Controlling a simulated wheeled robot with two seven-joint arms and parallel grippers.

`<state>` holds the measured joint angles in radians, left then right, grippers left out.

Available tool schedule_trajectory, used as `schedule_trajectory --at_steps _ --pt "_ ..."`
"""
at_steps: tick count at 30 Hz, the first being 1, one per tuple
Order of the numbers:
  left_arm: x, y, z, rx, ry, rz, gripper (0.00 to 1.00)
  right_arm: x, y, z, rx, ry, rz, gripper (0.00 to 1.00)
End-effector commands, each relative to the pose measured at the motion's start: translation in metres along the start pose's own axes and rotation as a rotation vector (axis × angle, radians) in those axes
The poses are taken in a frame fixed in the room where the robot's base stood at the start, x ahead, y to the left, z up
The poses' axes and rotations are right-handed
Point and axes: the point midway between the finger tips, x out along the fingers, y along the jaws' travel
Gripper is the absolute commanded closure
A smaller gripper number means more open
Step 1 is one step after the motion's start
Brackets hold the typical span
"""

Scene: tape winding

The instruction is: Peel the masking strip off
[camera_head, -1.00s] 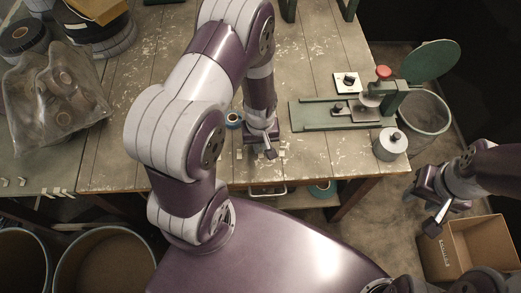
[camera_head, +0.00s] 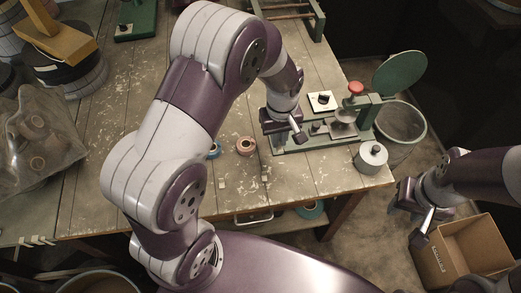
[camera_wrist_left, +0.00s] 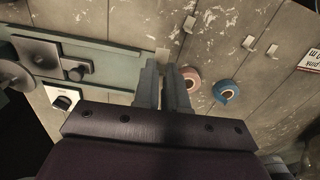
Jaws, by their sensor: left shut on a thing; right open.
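My left gripper (camera_head: 272,138) is low over the near left end of the green fixture (camera_head: 295,145); its fingertips are hard to see in the head view. In the left wrist view the left fingers (camera_wrist_left: 162,75) are nearly together, with a small pale piece at their tips, apparently the masking strip (camera_wrist_left: 163,57). How it is held, and whether it touches the fixture, is unclear. My right gripper (camera_head: 400,205) is open and empty, off the table's right side.
A red tape roll (camera_head: 246,146) and a blue tape roll (camera_head: 214,150) lie left of the left gripper. A lidded metal pot (camera_head: 371,158) stands at the table's right corner. A cardboard box (camera_head: 462,250) and a wire bin (camera_head: 400,122) are on the floor. Small pale tabs (camera_head: 223,183) lie near the front edge.

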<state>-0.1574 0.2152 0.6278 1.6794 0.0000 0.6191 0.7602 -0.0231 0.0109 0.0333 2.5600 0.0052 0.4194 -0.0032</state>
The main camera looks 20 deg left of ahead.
Motion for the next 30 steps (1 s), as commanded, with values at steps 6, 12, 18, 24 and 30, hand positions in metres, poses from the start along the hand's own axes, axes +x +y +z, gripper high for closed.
schedule_trajectory --at_steps 6,12,18,24,30 --pt "-0.005 0.008 -0.001 0.0 -0.001 -0.001 1.0 0.001 0.0 0.0 0.0 0.0 0.0 0.57" --pt "-0.005 0.007 -0.001 0.0 0.0 0.0 1.0 0.0 0.0 0.0 0.0 0.0 0.0 0.57" --pt "-0.011 0.007 -0.001 0.0 0.0 0.0 1.0 -0.006 0.0 -0.001 0.0 0.0 0.0 0.57" --pt "-0.019 0.007 -0.001 0.0 0.0 0.0 1.0 -0.014 0.0 -0.002 0.0 0.0 0.0 0.57" --pt "-0.027 0.007 -0.001 0.0 0.0 0.0 1.0 -0.022 0.0 -0.003 0.0 0.0 0.0 0.57"
